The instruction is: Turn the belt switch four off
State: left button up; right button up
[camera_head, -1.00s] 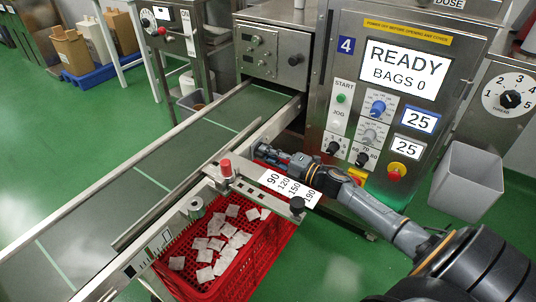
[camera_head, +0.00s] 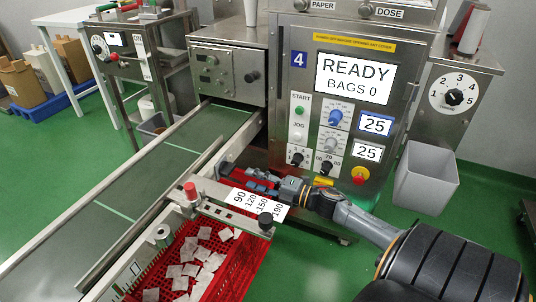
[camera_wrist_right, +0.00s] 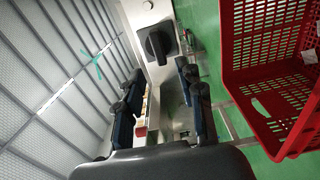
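A black rotary knob (camera_wrist_right: 158,44) sits on a pale plate in the right wrist view. It lies just beyond my right fingertips, roughly between them, and looks apart from them. The knob is likely the belt switch, but I see no label on it. My right gripper (camera_wrist_right: 158,88) is open, with a dark finger on each side and nothing held. In the head view my right gripper (camera_head: 258,182) is beside the belt's side rail, below the machine panel marked 4 (camera_head: 300,58). I cannot make out the knob there. My left gripper is not in view.
The conveyor belt (camera_head: 120,205) runs to the left.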

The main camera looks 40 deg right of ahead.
jog(key=shift+v, duration=2.2)
